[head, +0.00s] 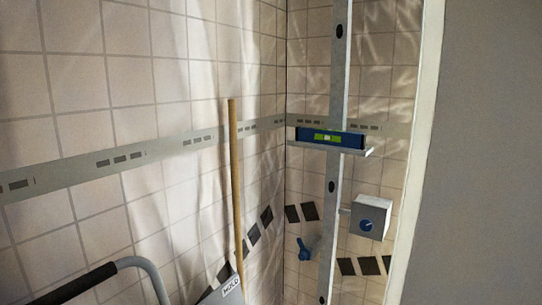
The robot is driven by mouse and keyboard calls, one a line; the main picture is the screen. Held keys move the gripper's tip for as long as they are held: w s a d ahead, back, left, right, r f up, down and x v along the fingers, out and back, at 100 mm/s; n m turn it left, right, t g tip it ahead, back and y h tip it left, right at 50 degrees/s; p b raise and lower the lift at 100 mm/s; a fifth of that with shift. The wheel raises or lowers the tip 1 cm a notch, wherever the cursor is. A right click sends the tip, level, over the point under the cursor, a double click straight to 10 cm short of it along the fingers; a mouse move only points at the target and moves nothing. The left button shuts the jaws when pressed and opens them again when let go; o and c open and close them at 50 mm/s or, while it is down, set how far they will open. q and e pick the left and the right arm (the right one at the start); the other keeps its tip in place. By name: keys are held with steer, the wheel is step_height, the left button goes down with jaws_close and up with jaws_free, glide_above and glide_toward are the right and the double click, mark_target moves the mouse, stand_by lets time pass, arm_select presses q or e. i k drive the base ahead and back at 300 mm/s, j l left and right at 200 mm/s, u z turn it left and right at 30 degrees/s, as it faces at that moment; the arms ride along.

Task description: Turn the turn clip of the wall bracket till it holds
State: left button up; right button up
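A grey-white box (367,217) with a round blue knob (373,226) is on the back wall, right of a tall metal upright (332,190). A small blue lever-like part (305,249) sits left of the upright, low on the same wall. I cannot tell for sure which of these blue parts is the turn clip of the wall bracket, or whether it holds anything. Neither of my grippers shows in the head view.
A wooden pole (235,185) stands by the left wall, above a grey piece labelled "MOLD" (231,286).

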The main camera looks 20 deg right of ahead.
mark_target(304, 253)
steer(key=i+l, duration=0.2)
steer(key=l, duration=0.2)
steer(key=i+l+u, duration=0.1)
steer(key=i+l, duration=0.15)
steer(key=l, duration=0.15)
steer(key=i+l, duration=0.2)
steer(key=l, duration=0.2)
steer(key=i+l, duration=0.2)
steer(key=l, duration=0.2)
steer(key=u, duration=1.05)
steer(key=l, duration=0.1)
